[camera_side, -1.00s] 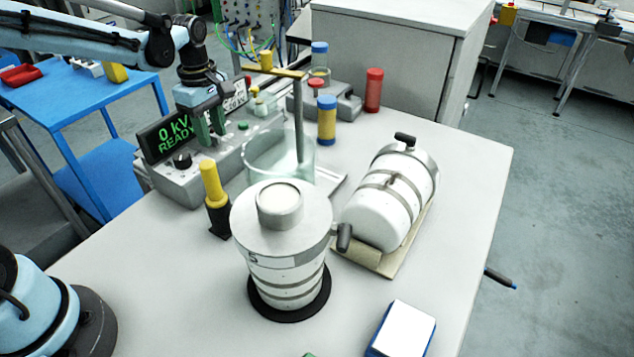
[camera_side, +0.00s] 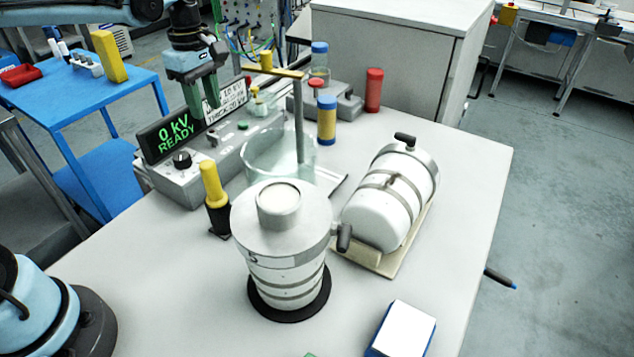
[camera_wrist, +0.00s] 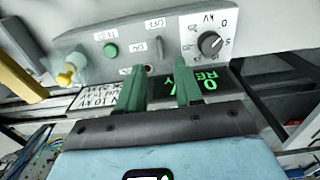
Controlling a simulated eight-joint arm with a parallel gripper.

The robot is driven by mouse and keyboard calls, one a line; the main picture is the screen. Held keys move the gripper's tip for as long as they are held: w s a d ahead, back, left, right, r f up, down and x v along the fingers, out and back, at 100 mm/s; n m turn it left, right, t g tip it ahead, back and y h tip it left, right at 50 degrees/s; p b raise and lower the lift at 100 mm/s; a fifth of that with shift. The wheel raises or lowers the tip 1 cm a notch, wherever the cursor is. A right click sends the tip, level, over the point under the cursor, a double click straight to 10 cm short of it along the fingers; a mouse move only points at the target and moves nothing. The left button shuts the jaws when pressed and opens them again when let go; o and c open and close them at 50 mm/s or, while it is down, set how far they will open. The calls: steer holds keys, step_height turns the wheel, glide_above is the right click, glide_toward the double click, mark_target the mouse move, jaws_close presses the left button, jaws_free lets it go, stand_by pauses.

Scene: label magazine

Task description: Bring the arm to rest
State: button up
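My gripper (camera_side: 201,99) hangs fingers-down above the grey control console (camera_side: 178,184), in front of the display and the white placard. Its two green fingers are apart with nothing between them. In the wrist view the gripper (camera_wrist: 159,70) shows the same gap, with the console face (camera_wrist: 120,48) and its dial (camera_wrist: 210,43) beyond. The display (camera_side: 168,136) reads "0 kV READY". The white placard (camera_side: 225,99) is partly hidden by the fingers.
A white ribbed canister (camera_side: 285,262) stands upright on a black ring. A second canister (camera_side: 378,215) lies on a cradle. A glass vessel (camera_side: 262,158), a yellow-handled black tool (camera_side: 212,190) and red (camera_side: 374,90) and yellow-blue (camera_side: 327,122) cylinders stand nearby. The front left table is clear.

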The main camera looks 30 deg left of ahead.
mark_target(212, 135)
step_height(212, 135, up, 6)
step_height(212, 135, down, 13)
steer(key=shift+r, duration=0.1)
steer(key=m, duration=0.8)
steer(key=shift+r+m, duration=0.1)
steer(key=shift+m, duration=0.3)
steer(key=m, duration=0.9)
stand_by(0.4)
